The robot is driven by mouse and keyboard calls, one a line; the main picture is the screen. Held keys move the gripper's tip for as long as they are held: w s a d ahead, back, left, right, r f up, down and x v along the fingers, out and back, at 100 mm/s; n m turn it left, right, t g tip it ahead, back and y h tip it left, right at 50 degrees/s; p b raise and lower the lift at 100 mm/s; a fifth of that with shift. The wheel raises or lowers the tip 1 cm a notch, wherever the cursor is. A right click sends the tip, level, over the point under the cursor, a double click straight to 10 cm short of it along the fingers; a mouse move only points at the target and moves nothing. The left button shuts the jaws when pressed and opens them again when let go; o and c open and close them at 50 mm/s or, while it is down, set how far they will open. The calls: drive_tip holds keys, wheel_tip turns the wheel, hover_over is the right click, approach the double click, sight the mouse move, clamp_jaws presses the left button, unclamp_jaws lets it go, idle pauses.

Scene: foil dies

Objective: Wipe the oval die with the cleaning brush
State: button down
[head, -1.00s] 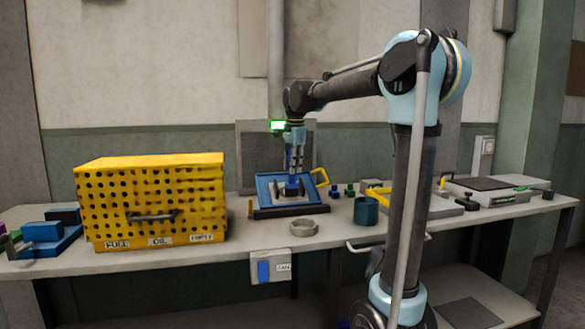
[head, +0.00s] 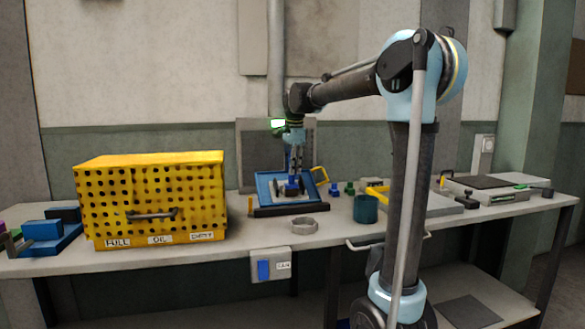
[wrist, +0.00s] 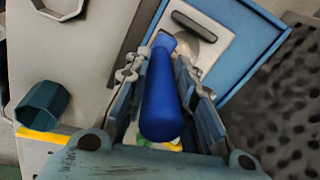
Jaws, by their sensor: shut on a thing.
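My gripper (head: 294,168) is shut on the blue handle of the cleaning brush (wrist: 162,95), which points down between the fingers. In the head view the brush (head: 292,189) is over a tilted blue-framed panel (head: 265,187).
A yellow perforated box (head: 150,200) stands left. A grey ring (head: 304,226) and a teal cup (head: 366,209) are in front and to the right of the panel. Small green pieces (head: 349,188) stand behind the cup. The bench front between box and ring is clear.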

drive_tip(key=shift+w+f, duration=0.1)
drive_tip(key=shift+w, duration=0.1)
drive_tip(key=shift+w+a+r, duration=0.25)
drive_tip(key=shift+w+r, duration=0.3)
drive_tip(key=shift+w, duration=0.2)
drive_tip(key=shift+w+a+r, duration=0.2)
drive_tip(key=shift+w+r, duration=0.3)
drive_tip(key=shift+w, duration=0.2)
drive_tip(key=shift+s+d+f, duration=0.25)
drive_tip(key=shift+s+f, duration=0.25)
drive_tip(key=shift+s, duration=0.3)
drive_tip(key=shift+s+d+f, duration=0.2)
drive_tip(key=shift+s+f, duration=0.3)
drive_tip(key=shift+s, duration=0.3)
wheel_tip(320, 180, up, 5)
drive_tip(key=s, duration=0.3)
drive_tip(key=shift+d, duration=0.4)
drive_tip(key=shift+r, duration=0.2)
